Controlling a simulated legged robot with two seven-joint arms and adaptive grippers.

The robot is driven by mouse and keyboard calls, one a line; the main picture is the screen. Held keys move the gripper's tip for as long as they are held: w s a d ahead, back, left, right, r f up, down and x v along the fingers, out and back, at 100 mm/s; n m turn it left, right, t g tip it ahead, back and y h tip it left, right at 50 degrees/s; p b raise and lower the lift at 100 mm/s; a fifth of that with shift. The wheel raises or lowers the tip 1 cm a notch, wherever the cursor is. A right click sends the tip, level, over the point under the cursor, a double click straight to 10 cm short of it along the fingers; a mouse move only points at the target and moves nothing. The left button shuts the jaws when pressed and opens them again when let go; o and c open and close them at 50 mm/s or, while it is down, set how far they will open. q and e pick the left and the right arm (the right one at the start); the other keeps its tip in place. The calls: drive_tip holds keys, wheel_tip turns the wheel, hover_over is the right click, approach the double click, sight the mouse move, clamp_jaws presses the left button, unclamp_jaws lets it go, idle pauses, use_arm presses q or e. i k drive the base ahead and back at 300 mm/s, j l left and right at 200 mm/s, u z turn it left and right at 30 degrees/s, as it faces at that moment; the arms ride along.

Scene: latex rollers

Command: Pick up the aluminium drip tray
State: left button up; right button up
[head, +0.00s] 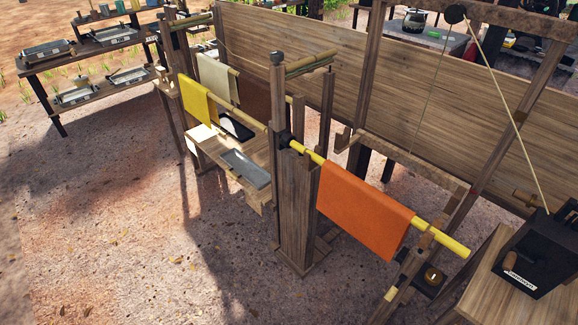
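A shallow grey metal tray (246,169), which looks like the aluminium drip tray, lies on a low wooden bench (207,147) left of the middle post. It is empty as far as I can see. A dark tray-like object (236,126) lies behind it on the same bench, partly hidden by a yellow sheet (197,100) and its pole. Similar metal trays (76,95) stand on the shelves at the upper left. Neither of my grippers is in view.
An orange sheet (366,212) hangs on a yellow pole right of the wooden post (297,215). A black box (532,255) with a handle sits on a table at the lower right. A plank wall stands behind. The dirt ground at the lower left is clear.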

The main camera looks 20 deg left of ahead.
sight(258, 177)
drive_tip(key=i+j+z, duration=0.2)
drive_tip(key=j+z, duration=0.15)
drive_tip(key=i+j+z, duration=0.15)
drive_tip(key=j+z, duration=0.15)
drive_tip(key=j, duration=0.3)
drive_tip(key=i+j+z, duration=0.1)
drive_tip(key=j+z, duration=0.25)
drive_tip(key=j, duration=0.2)
drive_tip(key=j+z, duration=0.3)
drive_tip(key=j, duration=0.25)
